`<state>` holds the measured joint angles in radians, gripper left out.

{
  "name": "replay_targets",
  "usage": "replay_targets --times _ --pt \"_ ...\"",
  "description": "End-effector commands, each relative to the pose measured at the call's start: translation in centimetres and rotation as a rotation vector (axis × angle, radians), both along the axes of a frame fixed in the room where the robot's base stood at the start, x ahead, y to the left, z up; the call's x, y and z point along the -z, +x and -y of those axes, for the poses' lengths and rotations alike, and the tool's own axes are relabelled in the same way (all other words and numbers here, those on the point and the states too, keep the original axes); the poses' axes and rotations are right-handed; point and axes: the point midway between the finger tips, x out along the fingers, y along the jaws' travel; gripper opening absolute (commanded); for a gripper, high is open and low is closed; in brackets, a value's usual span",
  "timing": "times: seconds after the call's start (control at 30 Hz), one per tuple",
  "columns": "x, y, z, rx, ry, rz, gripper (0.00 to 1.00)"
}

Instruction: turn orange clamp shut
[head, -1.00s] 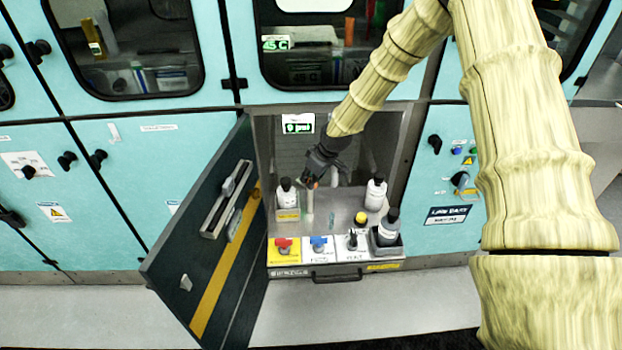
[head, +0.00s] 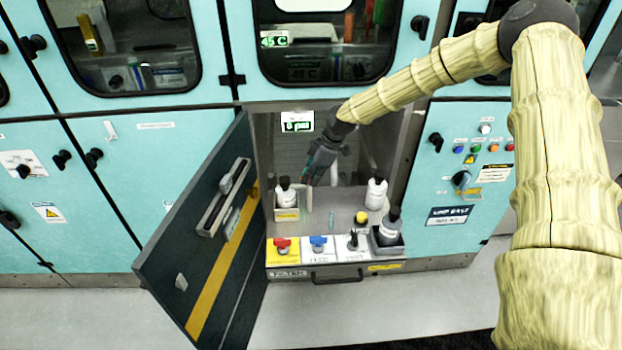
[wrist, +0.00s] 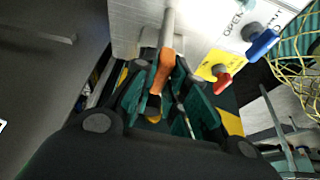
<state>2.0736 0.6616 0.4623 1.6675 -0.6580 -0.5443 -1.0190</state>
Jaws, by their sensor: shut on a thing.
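The orange clamp (wrist: 161,72) shows in the wrist view at the lower end of a grey tube (wrist: 168,25). My gripper (wrist: 165,95) is around it, with green-and-black fingers on both sides, shut on it. The clamp's lower part is partly hidden between the fingers. In the head view my gripper (head: 316,168) reaches into the open cabinet bay from the upper right, above the tray, and the clamp cannot be made out there.
A dark open door (head: 205,240) stands left of the bay. White bottles with black caps stand at the left (head: 286,196), the right (head: 376,193) and the front right (head: 389,230). Red (head: 282,244) and blue (head: 318,242) valve handles sit along the tray's front (head: 350,275).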

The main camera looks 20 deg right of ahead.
Motion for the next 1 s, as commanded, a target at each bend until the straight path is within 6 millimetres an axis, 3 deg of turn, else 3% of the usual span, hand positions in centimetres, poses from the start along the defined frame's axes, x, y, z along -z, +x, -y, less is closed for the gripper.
replay_targets --times 0.67,0.7,0.77,1.0 --pt "0.13 -0.02 0.11 -0.058 -0.003 -0.002 0.0" --pt "0.13 -0.02 0.11 -0.058 -0.003 -0.002 0.22" --pt "0.13 -0.01 0.08 -0.058 -0.002 -0.002 0.32" --pt "0.07 0.03 -0.04 -0.058 -0.001 -0.001 0.36"
